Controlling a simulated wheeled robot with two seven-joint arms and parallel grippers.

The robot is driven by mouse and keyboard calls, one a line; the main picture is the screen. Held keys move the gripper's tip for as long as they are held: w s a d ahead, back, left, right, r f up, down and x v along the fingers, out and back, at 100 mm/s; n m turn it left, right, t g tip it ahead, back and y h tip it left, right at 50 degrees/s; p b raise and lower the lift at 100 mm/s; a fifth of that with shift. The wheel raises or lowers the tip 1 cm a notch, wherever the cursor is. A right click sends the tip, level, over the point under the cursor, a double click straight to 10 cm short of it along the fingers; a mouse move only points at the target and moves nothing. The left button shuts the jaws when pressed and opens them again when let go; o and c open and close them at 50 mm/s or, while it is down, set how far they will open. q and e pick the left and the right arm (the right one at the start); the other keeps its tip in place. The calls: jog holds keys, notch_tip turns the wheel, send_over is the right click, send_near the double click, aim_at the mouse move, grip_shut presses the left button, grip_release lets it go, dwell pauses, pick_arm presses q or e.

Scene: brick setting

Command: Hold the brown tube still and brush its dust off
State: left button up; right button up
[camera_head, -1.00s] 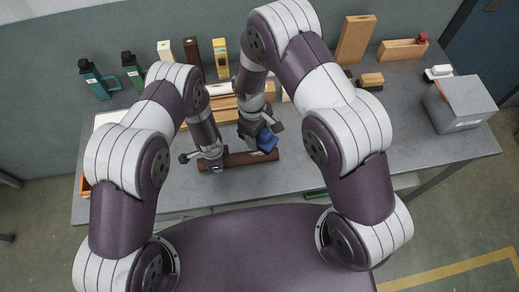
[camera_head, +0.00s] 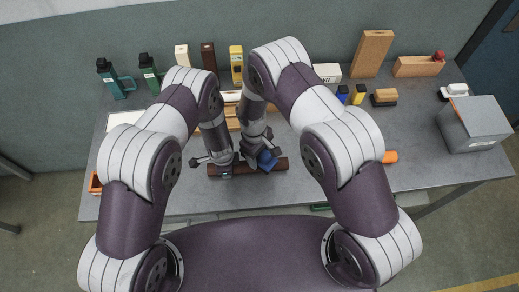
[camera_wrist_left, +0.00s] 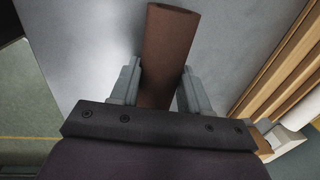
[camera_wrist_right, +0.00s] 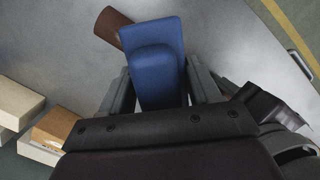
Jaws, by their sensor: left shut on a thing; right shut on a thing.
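The brown tube (camera_head: 280,164) lies along the table near its front edge. My left gripper (camera_head: 224,169) is shut around its left part; in the left wrist view the tube (camera_wrist_left: 167,45) runs between the two fingers (camera_wrist_left: 158,88). My right gripper (camera_head: 259,150) is shut on a blue brush (camera_head: 267,160), held over the tube right of my left gripper. In the right wrist view the blue brush (camera_wrist_right: 152,50) covers most of the tube, and one brown end (camera_wrist_right: 112,27) shows beside it. Whether the brush touches the tube, and any dust, I cannot tell.
Behind my grippers are wooden strips (camera_wrist_left: 280,70). Bottles, boxes and blocks line the back edge, with a grey bin (camera_head: 472,122) at right. An orange thing (camera_head: 390,157) lies right of my right arm. The table front around the tube is mostly clear.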

jog(key=shift+f, duration=0.45)
jog(key=shift+d+f, duration=0.4)
jog(key=shift+d, duration=0.1)
jog(key=shift+d+f, duration=0.15)
jog(key=shift+d, duration=3.25)
jog(key=shift+a, duration=4)
jog(key=shift+d+r, duration=0.1)
jog(key=shift+r, duration=3.95)
jog(key=shift+r, duration=0.1)
jog(key=shift+f, duration=0.25)
